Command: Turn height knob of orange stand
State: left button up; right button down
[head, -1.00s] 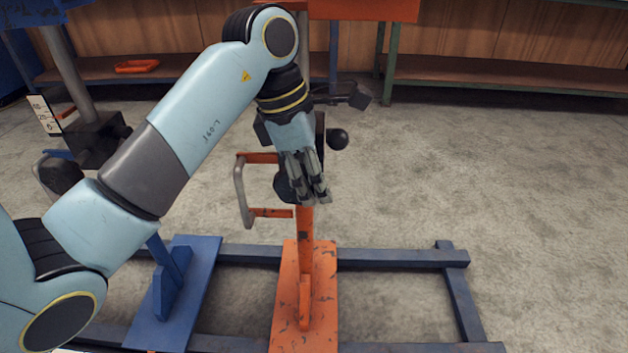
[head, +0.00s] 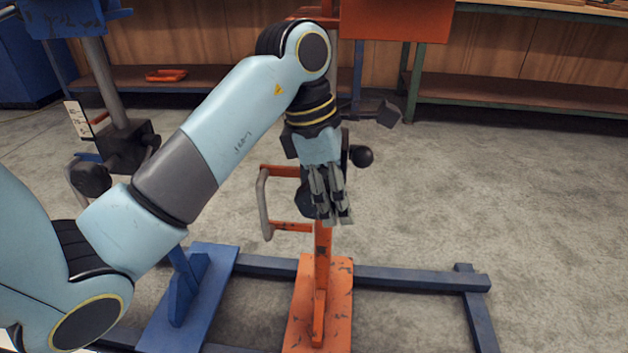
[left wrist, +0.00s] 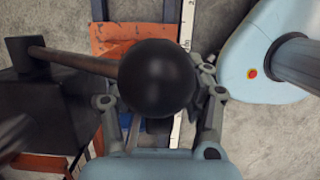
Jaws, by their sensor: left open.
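The orange stand has an orange post (head: 322,245) on a flat orange base (head: 336,305), with a grey handle on its left side. A dark round knob (head: 304,204) shows partly behind my left gripper (head: 331,220), which points down in front of the post. A black ball (head: 361,156) sticks out to the right of the gripper. In the left wrist view, a large black ball (left wrist: 158,78) lies between the open fingers of my left gripper (left wrist: 157,92). I cannot tell whether the fingers touch it. My right gripper is not in view.
A blue stand (head: 120,140) with its blue base plate (head: 188,300) stands to the left. A dark blue floor frame (head: 420,280) runs under both stands. A green-legged bench (head: 520,95) is at the back. The floor at right is clear.

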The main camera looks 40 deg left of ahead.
pick_arm(q)
jog(key=v, duration=0.3)
jog(key=s+a, duration=0.6)
jog(key=a, duration=0.4)
jog(key=shift+f, duration=0.2)
jog(key=shift+s+a, duration=0.1)
jog(key=shift+s, duration=0.05)
